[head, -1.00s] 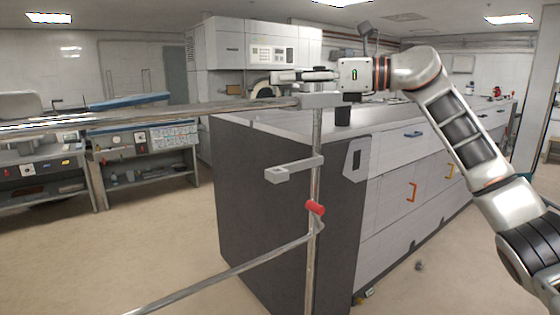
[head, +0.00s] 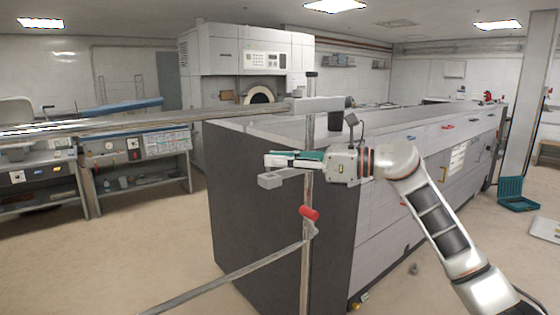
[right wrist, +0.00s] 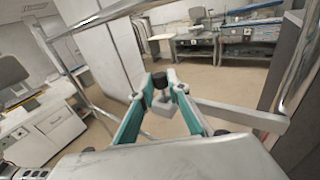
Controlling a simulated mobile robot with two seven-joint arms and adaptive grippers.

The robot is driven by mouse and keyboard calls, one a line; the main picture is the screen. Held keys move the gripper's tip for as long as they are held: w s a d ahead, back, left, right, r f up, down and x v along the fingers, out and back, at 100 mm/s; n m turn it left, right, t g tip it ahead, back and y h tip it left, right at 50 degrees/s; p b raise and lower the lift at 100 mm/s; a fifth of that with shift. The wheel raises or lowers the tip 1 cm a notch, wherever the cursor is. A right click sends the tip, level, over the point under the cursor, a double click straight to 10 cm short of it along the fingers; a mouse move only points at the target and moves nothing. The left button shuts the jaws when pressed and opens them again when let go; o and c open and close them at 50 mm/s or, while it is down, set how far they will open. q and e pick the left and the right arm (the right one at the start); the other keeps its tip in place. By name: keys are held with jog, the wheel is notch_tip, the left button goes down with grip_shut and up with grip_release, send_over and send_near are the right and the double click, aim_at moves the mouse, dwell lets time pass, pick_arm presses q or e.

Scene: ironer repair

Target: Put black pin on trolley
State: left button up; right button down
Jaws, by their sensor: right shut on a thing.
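My right gripper (head: 270,160) is beside the chrome post (head: 306,240), level with its lower grey bracket (head: 276,180). In the right wrist view its teal fingers (right wrist: 160,82) close around a small black piece, which looks like the black pin (right wrist: 160,79). The pin is just above a grey block (right wrist: 165,107) at the bracket's end; I cannot tell whether it touches it. In the head view the pin is hidden by the fingers. My left gripper is out of view. I cannot make out for certain which thing is the trolley.
The large ironer (head: 260,185) stands behind the post. Workbenches (head: 135,150) stand at left. A teal case (head: 515,195) lies on the floor at right. The floor at left is clear.

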jog(key=shift+f, duration=0.25)
jog(key=shift+f+b, duration=0.3)
jog(key=shift+f, duration=0.2)
jog(key=c, duration=1.9)
grip_release()
jog(key=shift+r, duration=0.1)
